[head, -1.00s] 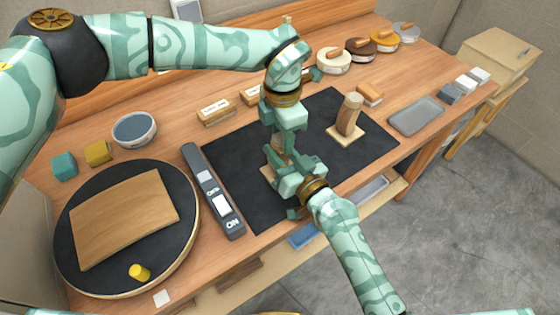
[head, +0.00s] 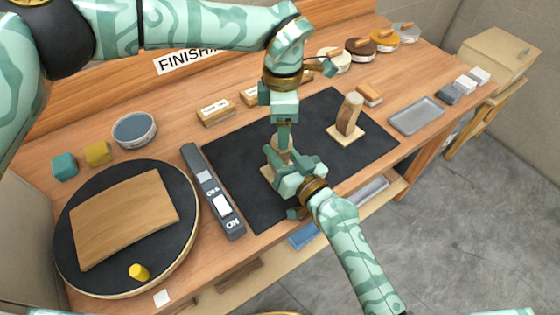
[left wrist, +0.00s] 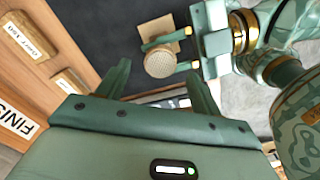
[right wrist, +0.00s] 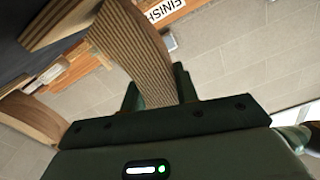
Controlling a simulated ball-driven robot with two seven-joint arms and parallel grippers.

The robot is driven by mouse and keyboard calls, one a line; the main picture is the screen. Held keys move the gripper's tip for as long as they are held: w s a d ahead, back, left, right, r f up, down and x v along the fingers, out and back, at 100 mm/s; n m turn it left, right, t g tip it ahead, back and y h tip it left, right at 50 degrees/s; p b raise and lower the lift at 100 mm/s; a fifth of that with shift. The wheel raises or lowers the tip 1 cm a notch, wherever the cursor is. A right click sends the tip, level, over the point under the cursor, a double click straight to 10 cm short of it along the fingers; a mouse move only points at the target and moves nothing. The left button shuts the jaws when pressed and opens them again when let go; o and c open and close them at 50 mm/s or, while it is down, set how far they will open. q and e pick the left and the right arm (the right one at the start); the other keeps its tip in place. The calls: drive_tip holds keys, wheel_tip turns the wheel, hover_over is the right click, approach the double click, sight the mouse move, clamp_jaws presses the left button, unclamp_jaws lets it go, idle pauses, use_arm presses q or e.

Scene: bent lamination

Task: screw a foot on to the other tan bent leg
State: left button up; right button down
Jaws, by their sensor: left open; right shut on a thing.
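One tan bent leg (head: 350,113) stands on a square tan base on the black mat, with no gripper at it. The other bent leg (head: 285,156) stands nearer, over another square base (head: 268,175). My right gripper (head: 282,163) is shut on this nearer leg; its striped layers show between the fingers in the right wrist view (right wrist: 140,55). My left gripper (head: 283,140) is open and empty, pointing down above that leg. In the left wrist view, the leg's round end (left wrist: 158,62) lies beyond the open fingers. I cannot make out a separate foot.
A round turntable (head: 188,250) at left carries a curved wooden panel and a yellow knob (head: 139,272). A grey ON switch bar (head: 212,190) lies beside the mat (head: 235,150). Wooden blocks and tins line the back; a grey tray (head: 417,117) is at right.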

use_arm(q)
wheel_tip(320, 180, up, 8)
drive_tip(key=shift+r, duration=0.25)
use_arm(e)
drive_tip(key=shift+f, duration=0.15)
drive_tip(key=c, duration=1)
unclamp_jaws()
use_arm(q)
drive_tip(key=f+b, duration=0.2)
drive_tip(key=f, duration=0.1)
drive_tip(key=shift+w+f+b, duration=0.15)
drive_tip(key=shift+w+b, duration=0.05)
drive_tip(key=shift+b, duration=0.1)
drive_tip(key=shift+f, duration=0.15)
use_arm(e)
drive_tip(key=v, duration=1.6)
drive_tip(key=shift+s+d, duration=0.1)
drive_tip(key=shift+d, duration=0.05)
